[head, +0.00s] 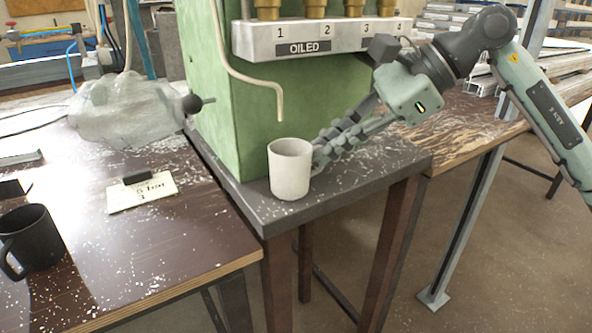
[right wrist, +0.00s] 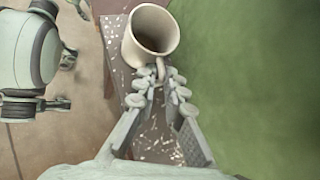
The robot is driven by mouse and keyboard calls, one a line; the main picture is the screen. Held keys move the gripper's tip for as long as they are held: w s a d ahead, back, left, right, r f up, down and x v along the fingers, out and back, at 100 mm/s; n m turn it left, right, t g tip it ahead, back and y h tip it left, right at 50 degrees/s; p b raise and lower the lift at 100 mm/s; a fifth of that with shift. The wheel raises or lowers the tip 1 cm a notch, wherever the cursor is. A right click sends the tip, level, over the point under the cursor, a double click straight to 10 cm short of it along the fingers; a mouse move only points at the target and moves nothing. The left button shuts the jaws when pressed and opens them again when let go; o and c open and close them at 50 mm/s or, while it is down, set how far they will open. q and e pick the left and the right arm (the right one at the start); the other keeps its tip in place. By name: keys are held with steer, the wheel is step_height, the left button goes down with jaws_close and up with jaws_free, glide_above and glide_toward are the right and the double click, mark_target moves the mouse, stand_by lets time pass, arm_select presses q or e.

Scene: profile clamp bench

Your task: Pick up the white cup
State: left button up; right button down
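The white cup (head: 290,170) stands upright on the grey top of the small stand, near its front edge, in front of the green housing. My right gripper (head: 322,160) reaches in from the right, low beside the cup. In the right wrist view the cup (right wrist: 150,36) is at the top, its mouth visible and its handle (right wrist: 160,70) pointing towards my fingers. My right fingertips (right wrist: 161,80) are on either side of the handle with a gap between them. The gripper looks open; contact with the handle cannot be made out. My left gripper is not in view.
A green housing (head: 245,120) with a numbered "OILED" strip (head: 300,40) rises close behind the cup, and a pale hose (head: 268,82) hangs down beside it. A black mug (head: 32,240), a card (head: 142,192) and a plastic-wrapped item (head: 130,110) are on the brown table at left.

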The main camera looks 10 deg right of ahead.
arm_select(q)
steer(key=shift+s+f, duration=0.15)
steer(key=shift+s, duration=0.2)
arm_select(e)
steer(key=shift+r, duration=0.2)
steer(key=shift+r, duration=1.45)
steer(key=shift+d+r, duration=0.15)
steer(key=shift+d, duration=0.05)
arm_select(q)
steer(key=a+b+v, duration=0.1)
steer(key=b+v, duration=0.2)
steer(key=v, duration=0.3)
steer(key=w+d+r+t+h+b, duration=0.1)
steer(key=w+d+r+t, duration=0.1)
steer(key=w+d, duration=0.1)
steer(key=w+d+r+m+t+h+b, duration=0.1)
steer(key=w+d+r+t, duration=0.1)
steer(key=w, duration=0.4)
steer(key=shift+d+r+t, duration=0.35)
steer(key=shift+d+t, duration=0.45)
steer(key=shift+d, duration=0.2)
arm_select(e)
steer(key=s+d, duration=0.3)
steer(key=d, duration=0.5)
steer(key=s+d, duration=0.3)
steer(key=d, duration=0.5)
steer(key=shift+s+d, duration=0.2)
steer(key=shift+s, duration=0.05)
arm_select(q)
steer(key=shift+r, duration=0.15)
